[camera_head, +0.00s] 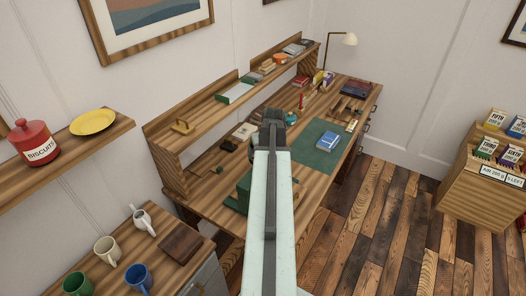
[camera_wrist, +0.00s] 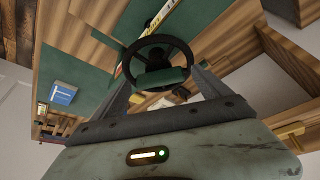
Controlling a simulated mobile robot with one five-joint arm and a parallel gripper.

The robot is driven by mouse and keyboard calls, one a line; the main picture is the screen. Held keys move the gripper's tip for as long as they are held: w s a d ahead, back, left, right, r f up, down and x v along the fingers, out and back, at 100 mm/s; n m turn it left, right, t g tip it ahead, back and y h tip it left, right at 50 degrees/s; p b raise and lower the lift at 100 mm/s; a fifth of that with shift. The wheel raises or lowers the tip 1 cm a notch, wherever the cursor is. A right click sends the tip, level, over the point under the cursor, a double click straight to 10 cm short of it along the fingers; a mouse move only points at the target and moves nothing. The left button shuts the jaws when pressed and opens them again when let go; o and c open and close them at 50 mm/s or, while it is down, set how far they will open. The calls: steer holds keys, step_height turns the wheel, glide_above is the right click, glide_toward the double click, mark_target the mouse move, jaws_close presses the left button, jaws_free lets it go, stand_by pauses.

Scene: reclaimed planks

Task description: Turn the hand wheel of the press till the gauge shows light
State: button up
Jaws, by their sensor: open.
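The press (camera_head: 238,190) is a green block on the wooden desk, partly hidden behind my arm in the head view. In the wrist view its dark round hand wheel (camera_wrist: 134,50) is seen close up, with green parts (camera_wrist: 215,42) behind it. A pale strip with yellow and red marks (camera_wrist: 150,32) runs behind the wheel; it may be the gauge, but I cannot read it. My gripper (camera_wrist: 162,76) is open, its grey fingers apart on either side of the wheel's near part. I cannot tell whether they touch it. In the head view the fingers are hidden.
A green mat (camera_head: 310,150) with a blue book (camera_head: 328,141) lies right of my arm. A raised shelf (camera_head: 215,110) runs along the desk's back. Mugs (camera_head: 138,278) stand on a cabinet at lower left. The plank floor (camera_head: 380,215) at right is clear.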

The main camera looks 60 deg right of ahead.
steer(key=p+v, duration=0.6)
steer(key=v, duration=0.1)
steer(key=shift+r+p, duration=0.3)
steer(key=shift+p, duration=0.05)
steer(key=shift+s+a, duration=0.15)
